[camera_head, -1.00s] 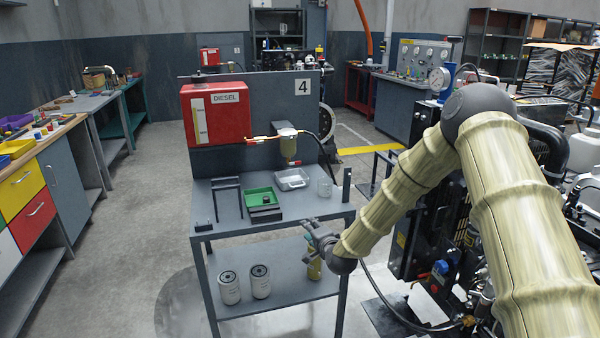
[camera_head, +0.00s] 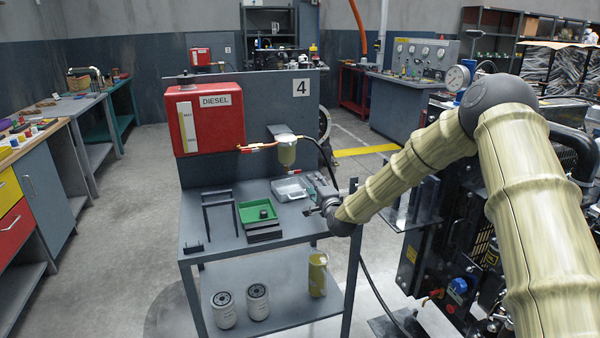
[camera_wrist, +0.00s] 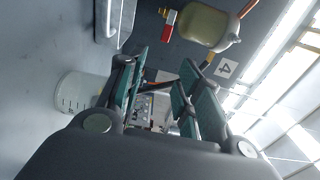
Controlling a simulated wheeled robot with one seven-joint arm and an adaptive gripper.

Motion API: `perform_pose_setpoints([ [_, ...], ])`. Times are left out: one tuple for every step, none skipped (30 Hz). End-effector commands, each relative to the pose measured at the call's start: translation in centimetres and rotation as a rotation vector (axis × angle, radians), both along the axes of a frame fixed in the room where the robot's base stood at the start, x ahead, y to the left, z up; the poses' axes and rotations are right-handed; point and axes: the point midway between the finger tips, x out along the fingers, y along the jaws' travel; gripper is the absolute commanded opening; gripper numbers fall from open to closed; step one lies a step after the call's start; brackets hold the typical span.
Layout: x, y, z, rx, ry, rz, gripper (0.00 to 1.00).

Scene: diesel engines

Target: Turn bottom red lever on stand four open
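Stand four is a grey panel (camera_head: 265,95) with a "4" label (camera_head: 301,87) and a red diesel tank (camera_head: 205,118). A yellowish filter bowl (camera_head: 286,154) hangs on it, with a copper pipe at its left. The bowl also shows in the wrist view (camera_wrist: 205,25), with a small red lever (camera_wrist: 167,33) at its lower end.
On the stand's table (camera_head: 222,240) are a green tray (camera_head: 247,214), a metal tray (camera_head: 284,194) and a black frame (camera_head: 204,215). A clear beaker (camera_wrist: 78,92) is close beside my gripper. Two white filters (camera_head: 257,303) and a yellow can (camera_head: 318,275) are on the lower shelf.

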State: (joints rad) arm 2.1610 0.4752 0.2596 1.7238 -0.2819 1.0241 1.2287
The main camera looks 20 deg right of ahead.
Motion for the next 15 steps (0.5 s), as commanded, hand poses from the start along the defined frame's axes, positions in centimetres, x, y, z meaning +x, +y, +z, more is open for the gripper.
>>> perform_pose_setpoints([
  [0.9, 0.9, 0.1, -0.002, -0.001, 0.008, 0.35],
  [1.4, 1.3, 0.2, -0.003, -0.002, 0.012, 0.35],
  [2.1, 1.7, 0.2, -0.003, -0.001, 0.017, 0.35],
  [2.7, 1.9, 0.1, -0.003, -0.001, 0.019, 0.35],
  [3.2, 2.1, 0.1, -0.003, -0.001, 0.021, 0.35],
  [3.9, 2.3, 0.1, -0.002, -0.001, 0.022, 0.35],
  [4.4, 2.4, 0.1, -0.002, -0.001, 0.023, 0.35],
  [4.9, 2.4, 0.1, -0.003, 0.000, 0.023, 0.35],
  [5.5, 2.5, 0.1, -0.003, -0.001, 0.023, 0.35],
  [6.0, 2.5, 0.1, -0.003, -0.001, 0.022, 0.35],
  [6.4, 2.4, 0.1, -0.002, -0.001, 0.022, 0.35],
  [7.0, 2.4, 0.1, -0.002, 0.000, 0.022, 0.35],
  [7.4, 2.4, 0.1, -0.002, 0.000, 0.022, 0.35],
  [7.8, 2.4, 0.1, -0.002, -0.001, 0.021, 0.35],
  [8.3, 2.5, 0.1, -0.003, -0.001, 0.022, 0.35],
])
